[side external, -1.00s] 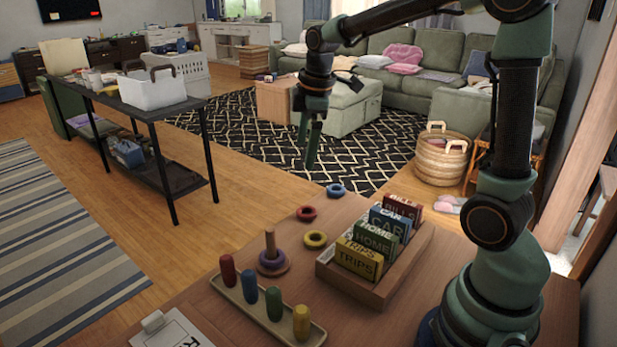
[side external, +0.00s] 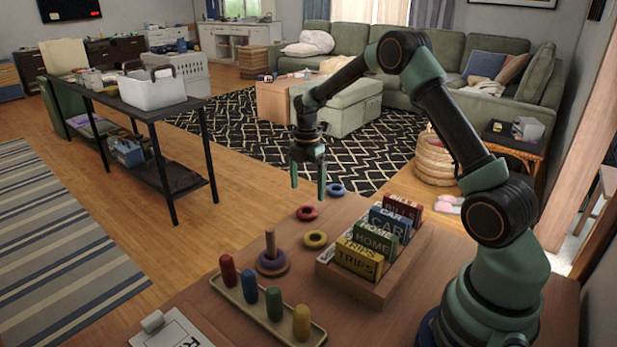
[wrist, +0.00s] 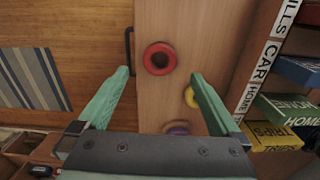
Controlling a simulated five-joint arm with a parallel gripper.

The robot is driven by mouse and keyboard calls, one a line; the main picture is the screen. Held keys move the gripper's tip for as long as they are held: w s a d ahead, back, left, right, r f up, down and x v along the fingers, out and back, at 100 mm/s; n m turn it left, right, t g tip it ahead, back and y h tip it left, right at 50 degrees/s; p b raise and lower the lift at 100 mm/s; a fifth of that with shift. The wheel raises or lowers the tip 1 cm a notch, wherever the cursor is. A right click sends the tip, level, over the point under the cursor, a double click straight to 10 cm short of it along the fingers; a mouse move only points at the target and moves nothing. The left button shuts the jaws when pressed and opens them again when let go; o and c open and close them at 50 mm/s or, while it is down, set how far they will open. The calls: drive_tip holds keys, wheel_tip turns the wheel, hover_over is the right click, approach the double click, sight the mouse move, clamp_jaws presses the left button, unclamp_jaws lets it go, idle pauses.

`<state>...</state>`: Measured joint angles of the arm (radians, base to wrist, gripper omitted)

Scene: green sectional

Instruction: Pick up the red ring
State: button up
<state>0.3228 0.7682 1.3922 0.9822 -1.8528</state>
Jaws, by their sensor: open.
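The red ring (side external: 307,213) lies flat on the wooden table near its far edge. It also shows in the wrist view (wrist: 159,58), ahead of the jaws and roughly between their lines, with its hole visible. My gripper (side external: 308,193) is open and empty, pointing down above the far part of the table close to the red ring. In the wrist view its two green fingers (wrist: 163,78) are spread wide. Nothing hides the ring in the wrist view.
A yellow ring (side external: 315,240) and a blue ring (side external: 336,190) lie near the red one. A peg stand (side external: 271,254) with a purple ring stands nearer. A wooden tray (side external: 352,285) of labelled blocks is at right. A peg rack (side external: 250,308) with several coloured pegs is in front.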

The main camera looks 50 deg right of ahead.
sight(306, 206)
drive_tip(key=shift+a+f, duration=0.15)
drive_tip(key=shift+f, duration=3.25)
drive_tip(key=c, duration=1.3)
drive_tip(key=shift+r, duration=0.1)
